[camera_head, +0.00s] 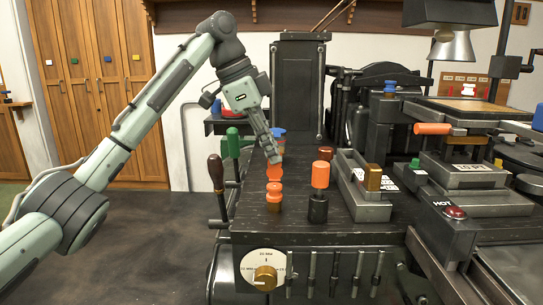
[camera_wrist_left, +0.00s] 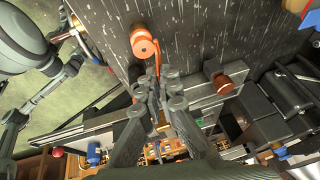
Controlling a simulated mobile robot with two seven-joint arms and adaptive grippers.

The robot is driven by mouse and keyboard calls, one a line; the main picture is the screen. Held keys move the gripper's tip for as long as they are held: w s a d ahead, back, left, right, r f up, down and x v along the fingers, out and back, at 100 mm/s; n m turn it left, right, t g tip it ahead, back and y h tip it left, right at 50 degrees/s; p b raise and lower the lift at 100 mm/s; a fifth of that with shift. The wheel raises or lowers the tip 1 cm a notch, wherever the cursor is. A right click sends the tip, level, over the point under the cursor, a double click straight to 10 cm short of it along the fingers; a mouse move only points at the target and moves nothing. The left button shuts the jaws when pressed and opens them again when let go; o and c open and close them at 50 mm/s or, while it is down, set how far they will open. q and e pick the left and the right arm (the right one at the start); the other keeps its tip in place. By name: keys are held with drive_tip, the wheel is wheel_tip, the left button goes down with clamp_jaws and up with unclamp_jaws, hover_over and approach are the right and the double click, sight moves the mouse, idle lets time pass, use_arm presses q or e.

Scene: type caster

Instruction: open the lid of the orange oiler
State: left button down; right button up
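The orange oiler (camera_head: 274,200) stands upright near the left edge of the dark bench, on a brass-coloured foot. Another orange part (camera_head: 274,174) shows just above it, right under my left gripper (camera_head: 273,157). I cannot tell whether this part is the lid or whether the gripper touches it. In the left wrist view, an orange round piece (camera_wrist_left: 143,46) with a thin curved strip lies just beyond the fingertips (camera_wrist_left: 160,78). The fingers are close together there and partly hide what is between them. My right gripper is in neither view.
A metal block with a brass piece (camera_head: 372,177) stands further right. Green (camera_head: 233,142) and dark-red (camera_head: 215,170) lever handles rise at the bench's left edge.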

use_arm(q)
drive_tip(key=shift+w+g, duration=0.6)
drive_tip(key=shift+g, duration=0.3)
drive_tip(key=shift+w+n+g, duration=0.4)
drive_tip(key=shift+w+g, duration=0.05)
drive_tip(key=shift+g, duration=0.25)
drive_tip(key=shift+w+f, duration=0.1)
drive_tip(key=shift+f, duration=0.05)
drive_tip(key=c, duration=2.2)
unclamp_jaws()
drive_tip(key=o, duration=0.4)
